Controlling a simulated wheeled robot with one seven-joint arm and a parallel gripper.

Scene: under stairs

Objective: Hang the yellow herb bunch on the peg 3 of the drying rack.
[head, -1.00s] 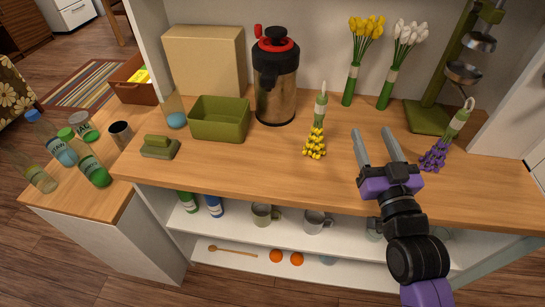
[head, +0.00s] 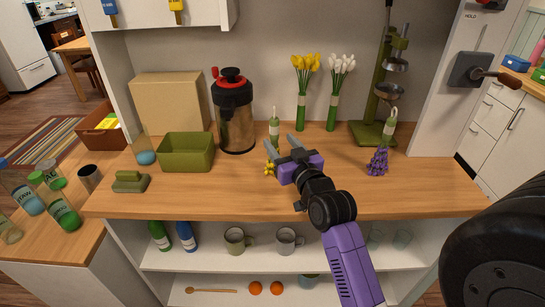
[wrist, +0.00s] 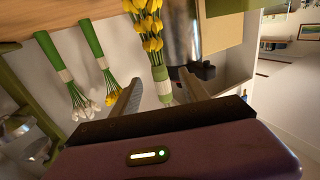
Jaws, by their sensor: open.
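The yellow herb bunch (head: 274,132) stands flowers-down on the wooden counter, with its pale wrap and stem loop upward. My gripper (head: 281,145) is open beside it and partly covers its yellow flowers.
A steel urn (head: 235,115) and a green bin (head: 186,152) stand left of the bunch. Yellow tulips (head: 301,90) and white tulips (head: 335,90) are behind it. A purple bunch (head: 378,160) and a green stand (head: 372,133) are to the right. The front counter is mostly clear.

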